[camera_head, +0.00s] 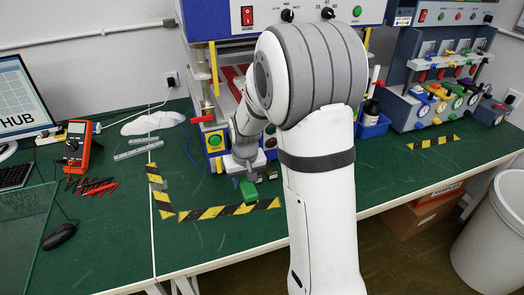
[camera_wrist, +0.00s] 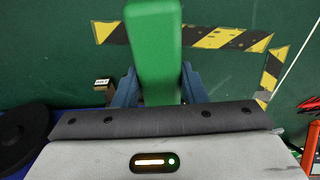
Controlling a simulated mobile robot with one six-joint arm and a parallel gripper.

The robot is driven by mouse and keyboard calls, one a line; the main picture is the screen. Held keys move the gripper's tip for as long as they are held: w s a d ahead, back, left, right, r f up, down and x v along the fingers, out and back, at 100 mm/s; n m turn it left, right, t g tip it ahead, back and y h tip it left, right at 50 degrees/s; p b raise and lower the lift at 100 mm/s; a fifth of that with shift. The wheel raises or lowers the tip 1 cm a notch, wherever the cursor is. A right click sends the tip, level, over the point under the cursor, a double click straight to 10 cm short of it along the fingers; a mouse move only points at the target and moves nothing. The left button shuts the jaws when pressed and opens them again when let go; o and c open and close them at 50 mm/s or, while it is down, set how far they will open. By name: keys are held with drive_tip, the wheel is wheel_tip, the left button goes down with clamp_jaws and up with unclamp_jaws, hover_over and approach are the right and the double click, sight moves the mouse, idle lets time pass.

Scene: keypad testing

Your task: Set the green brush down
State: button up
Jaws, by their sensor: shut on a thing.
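The green brush (camera_head: 249,191) is below the end of my arm, over the green bench top near the front yellow-and-black tape. In the wrist view the green brush (camera_wrist: 154,45) stands out between the two blue fingers of my gripper (camera_wrist: 158,92), which is shut on it. In the head view my gripper (camera_head: 248,176) is small and partly dark behind the brush. I cannot tell whether the brush touches the bench. Its bristles do not show clearly.
Yellow-and-black tape (camera_head: 228,210) marks an area of the green bench (camera_head: 110,235). A test machine (camera_head: 215,135) stands behind my arm. An orange multimeter (camera_head: 77,143), several leads and a black mouse (camera_head: 58,236) lie left. Bench left of the tape is mostly clear.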

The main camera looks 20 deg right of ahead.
drive_tip(key=f+b, duration=0.1)
drive_tip(key=b, duration=0.2)
drive_tip(key=shift+s+f, duration=0.1)
drive_tip(key=shift+f, duration=0.3)
drive_tip(key=shift+s+b, duration=0.2)
drive_tip(key=shift+b, duration=0.9)
wheel_tip(320, 180, down, 10)
drive_tip(key=shift+r+b, duration=0.25)
drive_tip(key=shift+b, duration=0.1)
drive_tip(key=shift+f, duration=0.15)
drive_tip(key=o, duration=1)
drive_tip(key=shift+o, duration=0.2)
